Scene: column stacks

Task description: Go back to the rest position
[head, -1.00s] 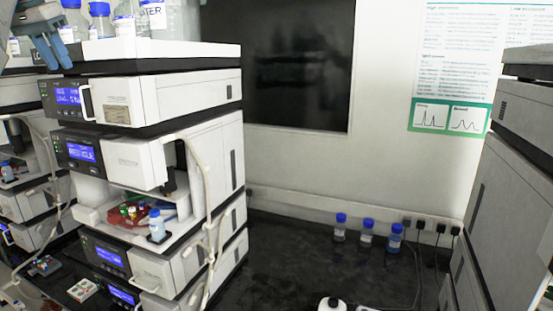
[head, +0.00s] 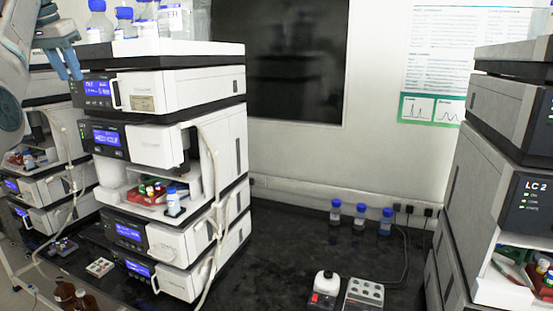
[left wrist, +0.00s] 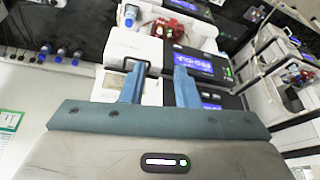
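My left gripper (head: 69,75) is at the upper left of the head view, in front of the top of the middle instrument stack (head: 170,147). In the left wrist view its two blue fingers (left wrist: 156,70) stand apart with nothing between them. The white instrument fronts and a lit blue screen (left wrist: 192,60) lie beyond the fingers. My right gripper does not show in either view.
Another stack marked LC 2 (head: 528,192) stands close at the right. Bottles (head: 97,22) stand on top of the middle stack. Several blue-capped bottles (head: 360,217) stand by the wall. The black bench (head: 290,260) is partly clear between the stacks.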

